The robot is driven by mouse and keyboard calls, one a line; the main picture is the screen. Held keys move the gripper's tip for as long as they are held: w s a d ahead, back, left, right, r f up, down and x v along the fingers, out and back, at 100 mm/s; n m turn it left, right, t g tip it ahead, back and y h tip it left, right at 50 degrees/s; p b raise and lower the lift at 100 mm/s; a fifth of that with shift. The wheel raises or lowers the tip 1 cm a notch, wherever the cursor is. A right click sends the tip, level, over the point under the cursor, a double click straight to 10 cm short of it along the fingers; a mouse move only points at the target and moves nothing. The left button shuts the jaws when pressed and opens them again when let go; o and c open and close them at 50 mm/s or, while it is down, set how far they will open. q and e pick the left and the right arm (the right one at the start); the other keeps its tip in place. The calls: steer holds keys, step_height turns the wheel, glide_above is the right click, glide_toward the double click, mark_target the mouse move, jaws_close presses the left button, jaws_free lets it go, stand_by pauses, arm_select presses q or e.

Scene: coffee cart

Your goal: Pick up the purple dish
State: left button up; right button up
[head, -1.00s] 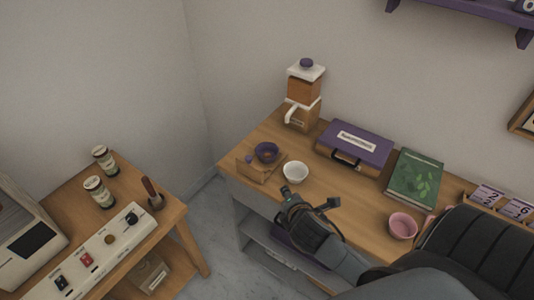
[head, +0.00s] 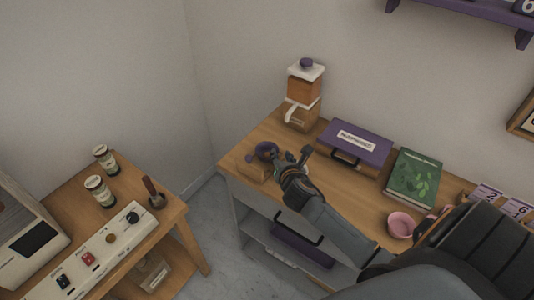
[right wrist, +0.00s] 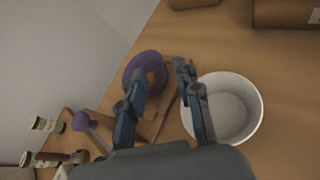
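The purple dish (head: 266,149) sits at the left end of the wooden counter, by a small wooden stand with a purple knob. In the right wrist view the dish (right wrist: 146,61) shows beyond the left finger, which covers part of it. My right gripper (head: 291,158) is over the counter just right of the dish. In the wrist view the gripper (right wrist: 160,82) has its fingers apart, with nothing held between them. The right finger overlaps the rim of a white bowl. Whether a finger touches the dish is unclear.
The white bowl (right wrist: 238,108) is close beside the right finger; my gripper hides it in the head view. A grinder (head: 304,95), purple case (head: 362,139), green book (head: 414,178) and pink bowl (head: 401,226) stand along the counter. A second table with jars (head: 106,158) is at left.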

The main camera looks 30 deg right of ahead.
mark_target(277, 147)
steer(key=shift+p+x, duration=0.35)
steer(key=shift+x, duration=2.3)
steer(key=shift+f, duration=0.1)
steer(key=shift+a, duration=0.1)
jaws_close()
